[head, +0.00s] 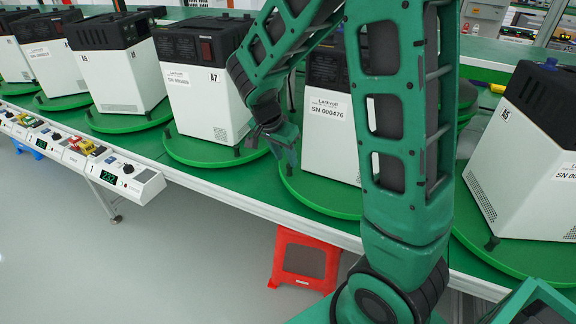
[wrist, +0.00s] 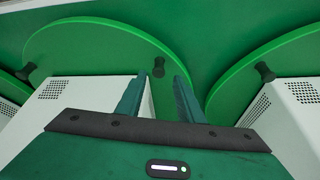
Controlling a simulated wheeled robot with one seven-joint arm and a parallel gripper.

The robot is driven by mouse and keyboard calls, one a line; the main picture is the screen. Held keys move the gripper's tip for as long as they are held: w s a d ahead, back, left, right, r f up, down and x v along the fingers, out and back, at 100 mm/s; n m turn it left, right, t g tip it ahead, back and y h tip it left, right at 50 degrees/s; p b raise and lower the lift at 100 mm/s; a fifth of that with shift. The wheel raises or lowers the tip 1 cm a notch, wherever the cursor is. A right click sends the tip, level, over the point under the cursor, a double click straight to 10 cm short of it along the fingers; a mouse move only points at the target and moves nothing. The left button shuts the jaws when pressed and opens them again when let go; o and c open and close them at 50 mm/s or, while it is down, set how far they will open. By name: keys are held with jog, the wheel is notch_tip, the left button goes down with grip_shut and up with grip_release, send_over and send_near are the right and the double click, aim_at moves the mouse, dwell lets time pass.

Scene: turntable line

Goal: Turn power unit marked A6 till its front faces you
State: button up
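A white power unit with a black top (head: 331,130) stands on a green turntable (head: 318,196) between the units marked A7 and A5. The face toward me has a label reading SN 000476. My arm hides much of this unit, and I see no A6 mark on it. My gripper (head: 277,138) is just left of it, near its turntable. In the wrist view my gripper (wrist: 162,77) is open, with nothing between its fingers. A small black peg (wrist: 158,67) on a turntable rim lies just beyond the fingertips; I cannot tell whether they touch.
Unit A7 (head: 205,95) stands close on the left and unit A5 (head: 520,150) on the right, each on its own turntable. More units line the left. A control strip (head: 125,176) runs along the front left edge. A red stand (head: 304,262) is on the floor.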

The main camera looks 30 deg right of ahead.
aim_at(289, 165)
jog(key=shift+x, duration=2.7)
jog(key=shift+d, duration=0.1)
jog(key=shift+c, duration=0.3)
